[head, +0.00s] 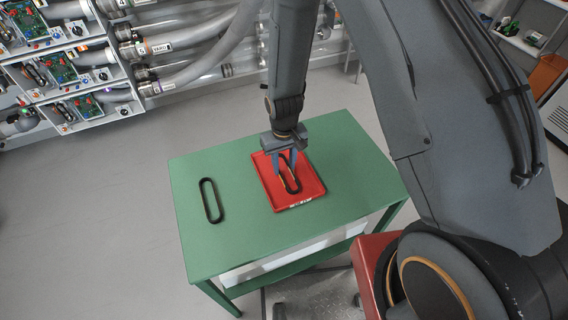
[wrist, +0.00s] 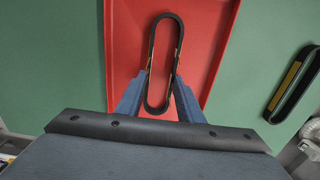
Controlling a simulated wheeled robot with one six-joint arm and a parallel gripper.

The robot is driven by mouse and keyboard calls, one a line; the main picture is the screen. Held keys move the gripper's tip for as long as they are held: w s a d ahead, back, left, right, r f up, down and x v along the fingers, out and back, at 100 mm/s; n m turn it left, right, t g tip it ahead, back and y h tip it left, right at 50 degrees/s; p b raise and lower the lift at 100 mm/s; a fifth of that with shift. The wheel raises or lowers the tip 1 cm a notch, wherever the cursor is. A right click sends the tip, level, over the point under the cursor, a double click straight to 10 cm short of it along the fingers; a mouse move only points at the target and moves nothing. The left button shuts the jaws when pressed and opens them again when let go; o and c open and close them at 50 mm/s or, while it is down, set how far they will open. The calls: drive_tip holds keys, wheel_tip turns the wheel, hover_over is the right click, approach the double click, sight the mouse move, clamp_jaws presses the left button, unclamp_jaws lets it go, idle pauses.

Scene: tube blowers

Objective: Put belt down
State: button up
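A black oval belt (head: 296,187) is at the red tray on the green table. In the wrist view the belt (wrist: 152,40) stretches lengthwise over the red tray floor. My gripper (head: 285,170) points down over the tray. Its two blue fingers (wrist: 161,78) press on the belt's long sides from outside, so it looks shut on the belt. Whether the belt rests on the tray floor or hangs just above it, I cannot tell. The red tray (head: 312,185) lies flat near the table's middle.
A second black belt (head: 211,201) lies on the green table (head: 240,240) left of the tray; it also shows in the wrist view (wrist: 291,84). Pipes and panels with circuit boards (head: 62,66) stand at the back left. The table's left part is mostly clear.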

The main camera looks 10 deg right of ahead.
drive_tip(key=o, duration=0.4)
drive_tip(key=shift+o, duration=0.2)
wheel_tip(320, 180, up, 10)
drive_tip(key=r+b, duration=0.1)
drive_tip(key=b, duration=0.2)
drive_tip(key=s+d+r+m+t, duration=0.2)
drive_tip(key=s+d+r+m, duration=0.1)
drive_tip(key=s+d+r, duration=0.6)
drive_tip(key=d+r, duration=0.4)
drive_tip(key=shift+s+d+r+t, duration=0.15)
drive_tip(key=shift+r+t, duration=0.1)
drive_tip(key=shift+t, duration=0.05)
